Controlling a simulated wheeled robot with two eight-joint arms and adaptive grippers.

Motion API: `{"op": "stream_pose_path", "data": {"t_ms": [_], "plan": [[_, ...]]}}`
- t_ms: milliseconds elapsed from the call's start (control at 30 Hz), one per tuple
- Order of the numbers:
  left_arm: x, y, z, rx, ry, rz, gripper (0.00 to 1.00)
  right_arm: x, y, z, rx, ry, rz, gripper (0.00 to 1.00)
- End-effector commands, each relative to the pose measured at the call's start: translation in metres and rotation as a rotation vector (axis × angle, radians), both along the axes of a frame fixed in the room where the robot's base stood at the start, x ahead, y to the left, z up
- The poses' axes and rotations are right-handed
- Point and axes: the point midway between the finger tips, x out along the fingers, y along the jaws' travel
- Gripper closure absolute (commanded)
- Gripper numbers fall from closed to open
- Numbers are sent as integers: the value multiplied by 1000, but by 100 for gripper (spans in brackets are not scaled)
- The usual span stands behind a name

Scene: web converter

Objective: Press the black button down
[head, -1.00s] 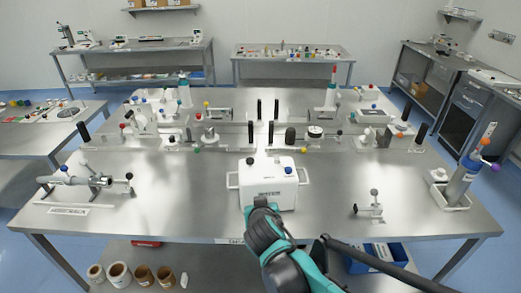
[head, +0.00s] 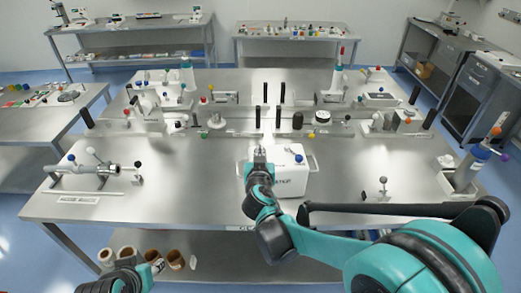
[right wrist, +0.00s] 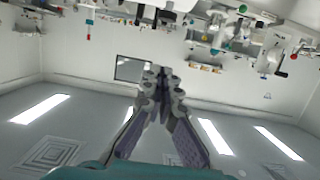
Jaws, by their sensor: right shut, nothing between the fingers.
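A white box-shaped device (head: 288,184) with side handles stands near the front middle of the steel table. A blue button (head: 298,158) shows on its top right. My right gripper (head: 258,153) is shut and empty, over the top left part of the device. It hides that part, and I do not see a black button there now. I cannot tell whether the fingertips touch the device. The right wrist view shows the closed fingers (right wrist: 161,76) against the far wall and ceiling. My left gripper (head: 154,266) shows small and unclear at the bottom left, below the table's front edge.
A clamp-like fixture (head: 92,172) stands left of the device. A small fixture with a ball knob (head: 377,190) and a tilted cylinder (head: 468,170) stand right. Rails with black upright handles (head: 265,118) lie behind. The steel table (head: 190,190) is bare beside the device.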

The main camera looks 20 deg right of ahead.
Motion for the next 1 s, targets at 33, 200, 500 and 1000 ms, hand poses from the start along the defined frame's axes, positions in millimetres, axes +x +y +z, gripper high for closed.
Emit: {"op": "stream_pose_path", "data": {"t_ms": [33, 200, 500, 1000], "plan": [[0, 0, -2, 0, 0, 0, 60, 5, -2, -2, 1, 0, -1, 100], [0, 0, -7, 0, 0, 0, 60, 32, -10, -10, 0, 0, -2, 100], [0, 0, -18, 0, 0, 0, 60, 92, -27, -25, 0, 0, -2, 100], [0, 0, -29, 0, 0, 0, 60, 89, -26, -63, 0, 0, 0, 100]]}}
